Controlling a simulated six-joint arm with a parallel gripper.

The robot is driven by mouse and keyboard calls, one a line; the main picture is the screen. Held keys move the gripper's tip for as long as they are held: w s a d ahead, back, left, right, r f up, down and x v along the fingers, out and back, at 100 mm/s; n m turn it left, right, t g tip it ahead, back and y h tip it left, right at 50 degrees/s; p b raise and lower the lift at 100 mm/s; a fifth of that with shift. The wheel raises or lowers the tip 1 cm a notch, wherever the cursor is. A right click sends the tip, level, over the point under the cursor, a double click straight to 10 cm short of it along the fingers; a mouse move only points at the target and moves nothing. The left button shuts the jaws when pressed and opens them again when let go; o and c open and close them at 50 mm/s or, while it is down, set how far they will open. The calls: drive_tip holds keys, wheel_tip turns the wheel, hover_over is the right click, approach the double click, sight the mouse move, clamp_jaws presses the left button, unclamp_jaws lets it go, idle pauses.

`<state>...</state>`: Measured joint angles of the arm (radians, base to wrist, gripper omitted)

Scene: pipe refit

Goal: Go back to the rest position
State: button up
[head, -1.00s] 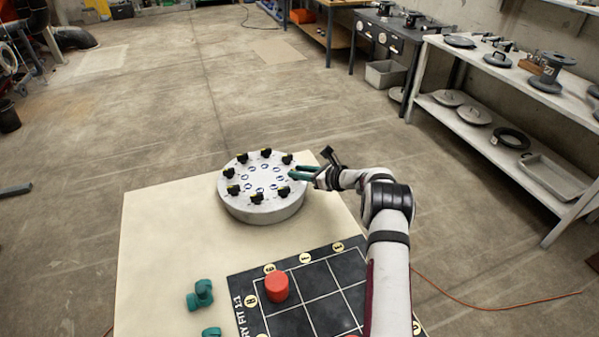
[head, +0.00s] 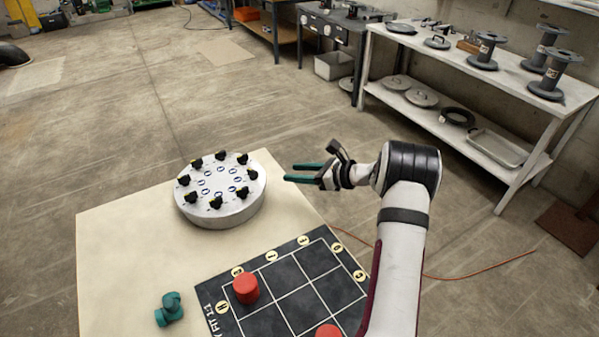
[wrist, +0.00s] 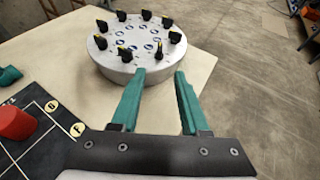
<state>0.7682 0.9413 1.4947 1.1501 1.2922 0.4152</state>
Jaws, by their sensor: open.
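My gripper (head: 304,173) has teal fingers and is open and empty. In the head view it is in the air to the right of a round grey-white disc (head: 222,212), apart from it. The disc stands on the cream table and carries several black knobs around its rim, with blue-marked rings inside them. In the wrist view the two open fingers (wrist: 161,74) point toward the disc (wrist: 125,68), with nothing between them.
A black grid board (head: 283,290) lies on the table with a red cylinder (head: 246,288) and another red piece (head: 328,331) on it. A teal pipe fitting (head: 169,309) lies left of the board. A white shelf bench (head: 480,80) stands at back right.

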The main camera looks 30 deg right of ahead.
drive_tip(key=shift+s+d+r, duration=0.15)
drive_tip(key=shift+s+d, duration=0.05)
drive_tip(key=shift+s, duration=0.15)
drive_tip(key=s+a+r+n+g, duration=0.3)
drive_tip(key=s+a+r+n, duration=0.15)
drive_tip(key=a, duration=0.35)
drive_tip(key=s+a+r+n+g+y, duration=0.1)
drive_tip(key=s+a+r+n+g, duration=0.2)
drive_tip(key=s+a+n, duration=0.4)
drive_tip(key=s+a+r+n+g, duration=0.2)
drive_tip(key=s+a+r+g, duration=0.15)
drive_tip(key=a, duration=0.65)
drive_tip(key=s+f+n+g+h, duration=0.2)
drive_tip(key=s+n+h, duration=0.4)
drive_tip(key=s, duration=1.7)
drive_tip(key=n, duration=0.5)
drive_tip(key=shift+a+f, duration=0.35)
drive_tip(key=shift+f, duration=0.05)
drive_tip(key=shift+o, duration=0.2)
drive_tip(key=shift+w+g, duration=0.1)
drive_tip(key=shift+g, duration=0.15)
